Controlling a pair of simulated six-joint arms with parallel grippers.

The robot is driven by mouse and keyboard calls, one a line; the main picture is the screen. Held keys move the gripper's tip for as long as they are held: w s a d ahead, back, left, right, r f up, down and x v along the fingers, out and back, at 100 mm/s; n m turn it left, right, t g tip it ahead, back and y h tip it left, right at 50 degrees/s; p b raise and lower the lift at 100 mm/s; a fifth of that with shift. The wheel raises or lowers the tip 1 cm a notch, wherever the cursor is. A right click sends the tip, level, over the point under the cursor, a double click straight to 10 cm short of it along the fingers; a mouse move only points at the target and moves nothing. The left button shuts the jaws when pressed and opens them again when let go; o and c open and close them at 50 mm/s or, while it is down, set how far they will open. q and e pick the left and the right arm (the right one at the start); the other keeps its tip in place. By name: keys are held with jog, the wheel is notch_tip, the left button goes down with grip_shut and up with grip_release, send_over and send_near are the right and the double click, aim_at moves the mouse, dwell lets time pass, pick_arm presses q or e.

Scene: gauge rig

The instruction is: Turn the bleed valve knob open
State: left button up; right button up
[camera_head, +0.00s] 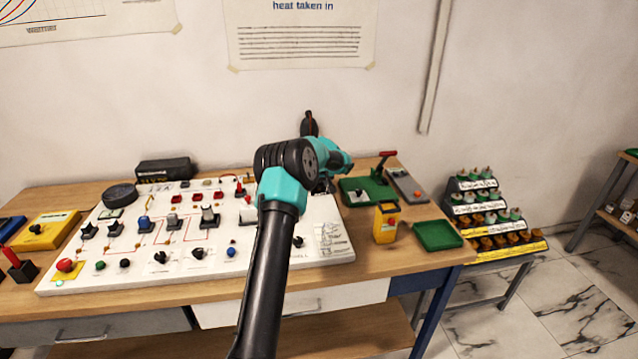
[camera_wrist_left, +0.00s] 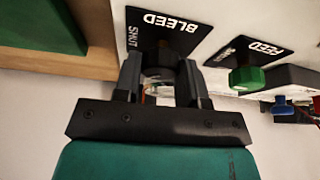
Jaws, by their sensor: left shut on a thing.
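The bleed valve knob (camera_wrist_left: 160,56) is a dark knob on a black plate (camera_wrist_left: 188,42) marked BLEED and SHUT in the left wrist view. My left gripper (camera_wrist_left: 160,72) is shut on this knob, with one finger on each side of it. The knob's turn angle is hard to read between the fingers. My right gripper is in neither view.
Beside the knob sits a green knob (camera_wrist_left: 247,77) on a FEED plate (camera_wrist_left: 250,50). The panel carries several other knobs and switches. To its right stand a yellow device (camera_head: 386,224) and a green tray (camera_head: 438,235) on the wooden bench (camera_head: 400,262).

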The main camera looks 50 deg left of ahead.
pick_arm(q)
jog(key=n+g, duration=0.1)
jog(key=n, duration=0.3)
jog(key=shift+w+n+g+y, duration=0.1)
jog(key=shift+n+g+y, duration=0.2)
jog(key=shift+g, duration=0.1)
jog(key=shift+n+g, duration=0.7)
jog(key=shift+n, duration=1.2)
jog(key=o, duration=0.9)
jog(key=v, duration=1.7)
jog(key=shift+w+d+r, duration=0.1)
jog(key=shift+r, duration=0.1)
